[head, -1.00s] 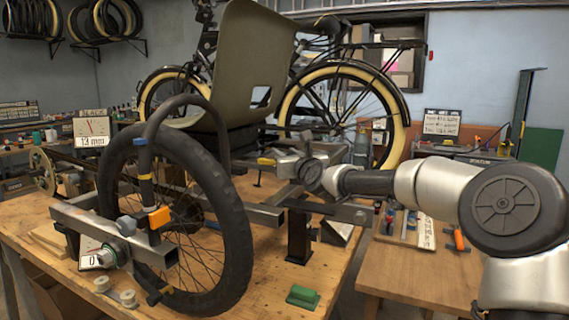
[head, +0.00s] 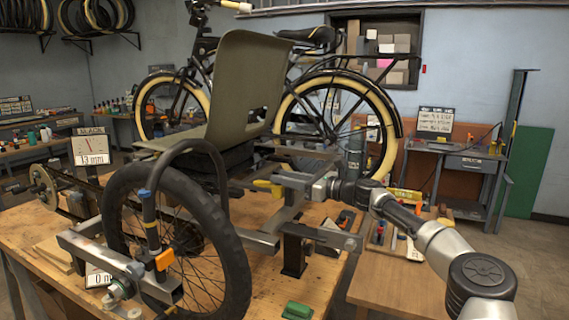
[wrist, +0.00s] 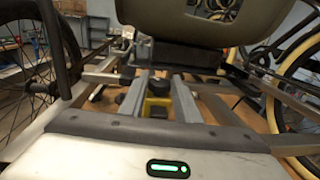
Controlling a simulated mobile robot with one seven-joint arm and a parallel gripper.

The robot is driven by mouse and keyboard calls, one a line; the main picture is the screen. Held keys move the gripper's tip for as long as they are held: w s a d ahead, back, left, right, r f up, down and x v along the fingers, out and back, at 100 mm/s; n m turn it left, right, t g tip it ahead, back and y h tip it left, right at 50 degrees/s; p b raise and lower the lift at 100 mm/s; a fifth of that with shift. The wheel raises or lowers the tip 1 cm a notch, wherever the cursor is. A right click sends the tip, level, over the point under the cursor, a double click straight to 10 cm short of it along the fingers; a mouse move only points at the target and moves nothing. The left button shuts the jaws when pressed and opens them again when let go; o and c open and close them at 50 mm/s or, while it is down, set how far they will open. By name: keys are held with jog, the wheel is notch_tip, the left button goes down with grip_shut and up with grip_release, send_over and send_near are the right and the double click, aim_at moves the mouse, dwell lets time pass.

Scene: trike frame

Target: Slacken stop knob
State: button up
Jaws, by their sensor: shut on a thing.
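The trike frame (head: 262,244) rests on the wooden bench with its front wheel at left. A yellow part (head: 264,186) sits on the frame's cross tube below the seat. My gripper (head: 290,182) reaches it from the right. In the wrist view, my two grey fingers (wrist: 160,98) point forward, with a dark round knob (wrist: 158,86) between them, above a yellow piece (wrist: 156,106). The fingers are shut on this knob, which I take to be the stop knob. Its contact faces are hard to make out.
The olive seat (head: 245,90) overhangs the work area. The black-tyred wheel (head: 240,265) stands at left. A green block (head: 298,311) lies at the bench front. A side table (head: 390,290) stands right. Readout signs show 13 mm (head: 92,150) and 0 mm (head: 98,277).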

jog(key=shift+f+n+g+p, duration=0.2)
jog(key=shift+n+g+p, duration=0.15)
jog(key=shift+p, duration=0.35)
jog(key=o, duration=1)
jog(key=shift+w, duration=0.1)
jog(key=shift+o, duration=0.2)
jog(key=shift+r, duration=0.1)
jog(key=shift+d, duration=0.15)
jog(key=v, duration=1.7)
jog(key=shift+d+p, duration=0.15)
jog(key=shift+p, duration=0.15)
